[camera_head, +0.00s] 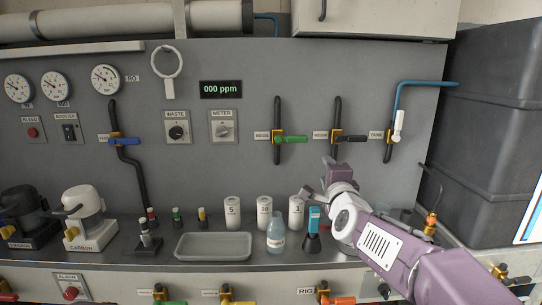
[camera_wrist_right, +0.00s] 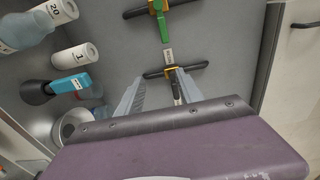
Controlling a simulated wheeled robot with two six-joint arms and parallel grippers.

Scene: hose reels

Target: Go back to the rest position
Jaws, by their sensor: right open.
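My right gripper (camera_head: 316,180) is at the end of the purple arm that comes in from the lower right of the head view. It is in front of the grey panel, below the valve with the black handle (camera_head: 350,139) and above the counter. In the right wrist view its two fingers (camera_wrist_right: 158,88) are apart with nothing between them. Beyond their tips the same black-handled valve (camera_wrist_right: 172,72) shows on the panel, and no contact with it can be seen. My left gripper is not in either view.
Below my right gripper, white numbered cylinders (camera_head: 264,208), a bottle (camera_head: 276,236) and a blue meter in a black holder (camera_head: 313,222) stand on the counter. A grey tray (camera_head: 213,247) lies left. A dark tank (camera_head: 492,130) stands right.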

